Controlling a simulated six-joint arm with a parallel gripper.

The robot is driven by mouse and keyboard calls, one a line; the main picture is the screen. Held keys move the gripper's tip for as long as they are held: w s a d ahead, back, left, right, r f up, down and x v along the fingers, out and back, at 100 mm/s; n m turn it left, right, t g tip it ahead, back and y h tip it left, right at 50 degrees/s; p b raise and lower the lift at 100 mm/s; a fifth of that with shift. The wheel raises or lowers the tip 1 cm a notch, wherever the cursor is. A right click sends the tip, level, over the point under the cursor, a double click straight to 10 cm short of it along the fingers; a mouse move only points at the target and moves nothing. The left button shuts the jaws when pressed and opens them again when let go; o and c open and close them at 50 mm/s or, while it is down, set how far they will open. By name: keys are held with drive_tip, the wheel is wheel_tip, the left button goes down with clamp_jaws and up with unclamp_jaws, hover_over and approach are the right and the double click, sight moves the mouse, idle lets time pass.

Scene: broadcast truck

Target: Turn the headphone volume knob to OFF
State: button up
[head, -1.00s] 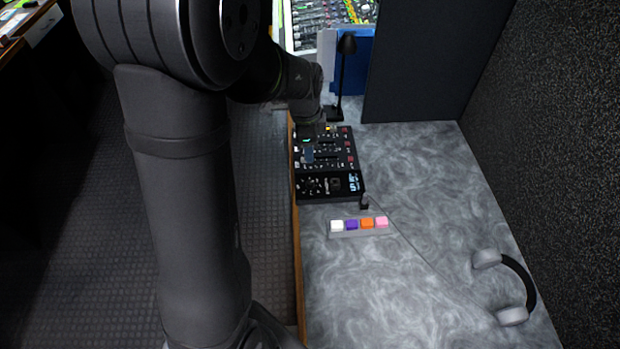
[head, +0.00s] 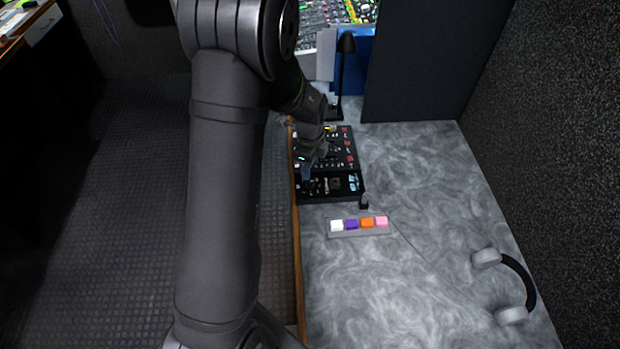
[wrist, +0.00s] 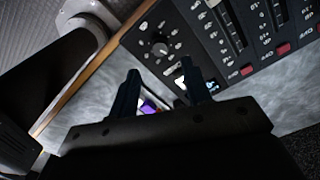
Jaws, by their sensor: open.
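The black control panel (head: 345,196) lies on the grey counter near its left edge. In the wrist view a round black knob (wrist: 160,49) sits on this panel with a ring of pale marks around it. Its label and pointer position are too small to read. My gripper (head: 306,174) is over the left part of the panel's near strip and hides some of its controls. In the wrist view my gripper (wrist: 158,83) is open and empty, its two dark fingers apart. The knob shows beyond the fingertips, between their lines; contact cannot be seen.
Rows of faders and red buttons (wrist: 283,48) lie beside the knob. A strip of coloured keys (head: 359,232) lies nearer on the counter. Headphones (head: 514,315) lie at right, their cable running towards the panel. A lamp (head: 343,80) stands behind. The counter's right side is mostly clear.

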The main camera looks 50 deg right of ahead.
sight(310, 181)
wheel_tip(310, 181, down, 7)
drive_tip(key=shift+r, duration=0.1)
idle(0.3)
clamp_jaws()
